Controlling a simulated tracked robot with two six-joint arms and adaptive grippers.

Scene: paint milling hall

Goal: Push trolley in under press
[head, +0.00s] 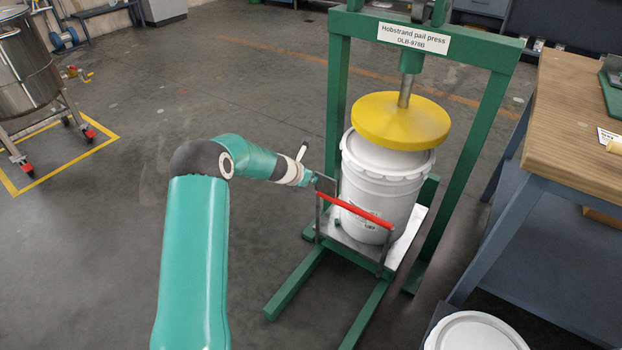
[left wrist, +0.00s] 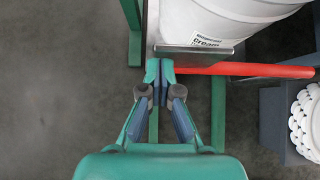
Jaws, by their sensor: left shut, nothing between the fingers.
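The trolley is a low metal platform (head: 400,248) with an upright frame and a red handle bar (head: 354,213). A white lidded pail (head: 376,190) stands upright on it. The green press (head: 338,110) stands around and behind it, its yellow disc (head: 400,119) above the pail's lid; the exact gap is unclear. My left gripper (head: 316,180) is shut and empty at the left end of the trolley's handle frame. In the left wrist view its fingertips (left wrist: 159,72) are beside the red bar (left wrist: 240,69), close to the grey metal edge; contact is unclear. My right gripper is out of view.
A wooden-topped bench (head: 580,130) stands close on the right. Another white lid (head: 474,332) shows at the bottom right. A steel tank (head: 25,65) on castors stands at the far left. The floor left of the press is clear; green base rails (head: 297,284) extend forward.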

